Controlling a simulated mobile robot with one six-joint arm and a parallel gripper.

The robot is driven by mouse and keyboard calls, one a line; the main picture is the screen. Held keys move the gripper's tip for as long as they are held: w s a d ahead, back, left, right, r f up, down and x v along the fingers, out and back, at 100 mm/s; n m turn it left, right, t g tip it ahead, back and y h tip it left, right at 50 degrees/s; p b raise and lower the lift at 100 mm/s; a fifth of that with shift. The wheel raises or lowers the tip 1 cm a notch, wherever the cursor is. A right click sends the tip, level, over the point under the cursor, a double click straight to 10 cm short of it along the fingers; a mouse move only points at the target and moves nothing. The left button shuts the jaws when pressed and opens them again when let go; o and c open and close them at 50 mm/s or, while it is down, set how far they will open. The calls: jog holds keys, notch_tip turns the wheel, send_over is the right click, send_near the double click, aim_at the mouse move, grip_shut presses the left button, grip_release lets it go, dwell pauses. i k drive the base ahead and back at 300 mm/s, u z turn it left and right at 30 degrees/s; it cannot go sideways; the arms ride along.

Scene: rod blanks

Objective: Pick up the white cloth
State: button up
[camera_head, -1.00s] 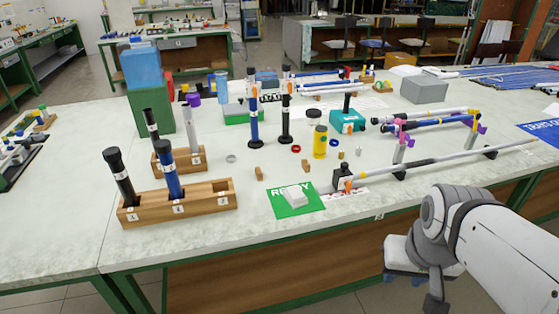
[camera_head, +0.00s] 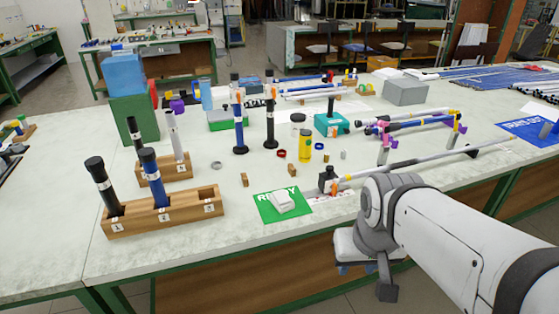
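The white cloth (camera_head: 280,202) lies folded on a green mat (camera_head: 265,209) marked with white letters, near the front edge of the table. My gripper (camera_head: 342,268) is in front of the table edge, to the right of and nearer than the cloth, and apart from it.
A wooden rack (camera_head: 164,216) with dark and blue rods stands left of the mat. A black clamp (camera_head: 327,181) with a long rod is just right of it. A yellow bottle (camera_head: 305,146) and small blocks stand behind. Bare tabletop lies between rack and mat.

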aim_at(281, 199)
jog(key=i, duration=0.95)
jog(key=u, duration=0.05)
